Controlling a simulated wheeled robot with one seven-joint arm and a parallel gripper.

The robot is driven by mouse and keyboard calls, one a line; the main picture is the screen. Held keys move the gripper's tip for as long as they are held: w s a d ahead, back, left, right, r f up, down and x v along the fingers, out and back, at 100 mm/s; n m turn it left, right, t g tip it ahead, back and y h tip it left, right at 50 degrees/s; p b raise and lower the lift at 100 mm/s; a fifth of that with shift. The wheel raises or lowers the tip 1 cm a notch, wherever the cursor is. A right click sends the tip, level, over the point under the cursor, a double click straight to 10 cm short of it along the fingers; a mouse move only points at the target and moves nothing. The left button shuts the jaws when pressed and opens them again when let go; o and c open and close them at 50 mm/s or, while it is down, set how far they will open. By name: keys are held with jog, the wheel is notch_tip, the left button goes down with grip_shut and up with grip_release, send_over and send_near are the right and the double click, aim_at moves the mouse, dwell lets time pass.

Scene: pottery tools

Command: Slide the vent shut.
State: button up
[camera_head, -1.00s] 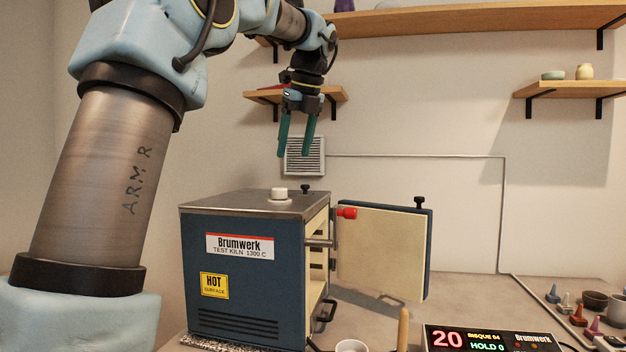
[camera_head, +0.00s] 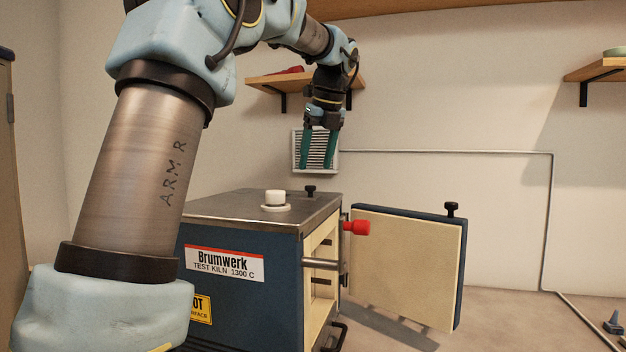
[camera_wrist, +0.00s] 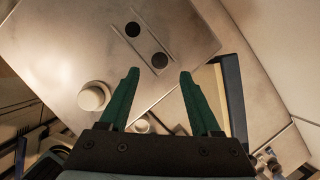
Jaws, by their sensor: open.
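The vent on the blue kiln's (camera_head: 238,300) steel top shows in the wrist view as a narrow slide track (camera_wrist: 146,44) with two dark round spots, one at each end. I cannot tell surely which spot is the knob and which is a hole. In the head view a black knob (camera_head: 310,190) stands upright near the back of the top. My gripper (camera_head: 318,166) hangs above the top, fingers pointing down, open and empty. In the wrist view its green fingertips (camera_wrist: 160,75) frame the near dark spot and appear apart from it.
A white plug (camera_head: 275,198) sits on the kiln top, left of the track in the wrist view (camera_wrist: 94,96). A wall grille (camera_head: 298,152) is behind my gripper. Shelves hang above.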

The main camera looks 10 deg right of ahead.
jog(key=shift+x, duration=2.8)
jog(key=shift+c, duration=0.2)
grip_shut()
